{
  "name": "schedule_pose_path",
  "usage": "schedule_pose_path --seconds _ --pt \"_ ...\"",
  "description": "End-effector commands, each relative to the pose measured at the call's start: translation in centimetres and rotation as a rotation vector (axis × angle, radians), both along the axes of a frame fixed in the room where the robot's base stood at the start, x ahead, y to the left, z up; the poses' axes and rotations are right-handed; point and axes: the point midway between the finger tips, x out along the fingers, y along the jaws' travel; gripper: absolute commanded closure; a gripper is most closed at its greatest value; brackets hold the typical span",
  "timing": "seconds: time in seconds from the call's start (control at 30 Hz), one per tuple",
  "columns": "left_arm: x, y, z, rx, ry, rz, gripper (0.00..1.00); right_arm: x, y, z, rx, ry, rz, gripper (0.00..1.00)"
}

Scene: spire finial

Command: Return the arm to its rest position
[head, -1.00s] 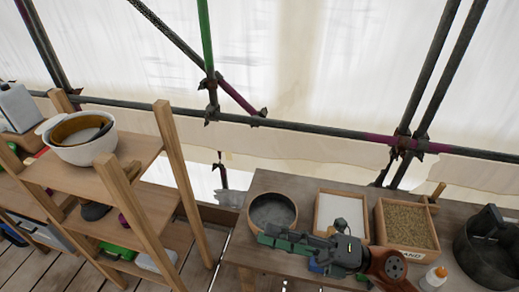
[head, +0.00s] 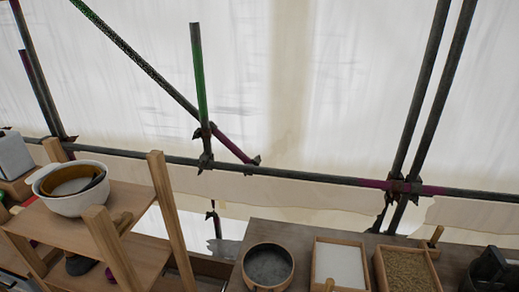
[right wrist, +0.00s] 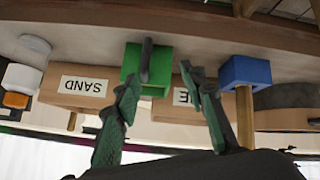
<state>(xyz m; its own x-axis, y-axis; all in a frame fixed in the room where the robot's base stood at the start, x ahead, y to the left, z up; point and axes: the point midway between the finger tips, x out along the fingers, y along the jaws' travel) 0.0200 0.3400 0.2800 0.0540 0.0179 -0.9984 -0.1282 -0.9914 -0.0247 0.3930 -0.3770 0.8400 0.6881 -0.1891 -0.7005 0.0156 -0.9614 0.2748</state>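My right gripper (right wrist: 158,78) shows only in the right wrist view, where the picture looks upside down. Its two dark green fingers stand apart, with nothing visibly held between them. A green block with a dark handle (right wrist: 146,66) appears beyond the fingertips, and a blue block with a wooden handle (right wrist: 246,72) is to their right. Neither arm nor gripper shows in the head view, and my left gripper is in no view.
The bench (head: 262,229) carries a round bowl (head: 268,267), a white-filled tray (head: 340,263), a sand box (head: 407,270) and a dark pot (head: 491,272). A wooden shelf (head: 160,205) with nested bowls (head: 72,186) stands left. Scaffold poles (head: 300,172) cross behind.

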Motion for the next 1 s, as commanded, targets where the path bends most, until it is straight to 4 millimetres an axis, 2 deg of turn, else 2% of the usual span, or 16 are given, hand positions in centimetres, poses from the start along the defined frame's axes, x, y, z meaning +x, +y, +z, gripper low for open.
schedule_pose_path --seconds 0.03,0.2,0.47,0.6,0.77,0.87,0.97,1.0 --pt "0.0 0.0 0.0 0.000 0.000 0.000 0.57 -2.1 0.1 -1.8 0.027 0.070 -0.021 0.62" --pt "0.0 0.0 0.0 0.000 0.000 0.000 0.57 -7.9 0.9 -5.9 0.102 0.261 -0.064 0.62" --pt "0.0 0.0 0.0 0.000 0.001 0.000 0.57 -15.3 2.7 -9.8 0.194 0.489 -0.098 0.62" --pt "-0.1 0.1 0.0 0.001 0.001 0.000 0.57 -14.0 2.6 -14.0 0.190 0.496 -0.090 0.62" --pt "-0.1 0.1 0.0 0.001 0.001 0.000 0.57 -13.5 2.8 -19.2 0.193 0.517 -0.084 0.62" --pt "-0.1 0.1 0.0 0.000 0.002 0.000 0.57 -13.6 3.0 -23.2 0.195 0.532 -0.078 0.62" --pt "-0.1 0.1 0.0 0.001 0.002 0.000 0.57 -14.1 3.3 -28.1 0.197 0.553 -0.070 0.62" --pt "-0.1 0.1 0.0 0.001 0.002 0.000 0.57 -14.6 3.4 -30.3 0.198 0.561 -0.067 0.62"
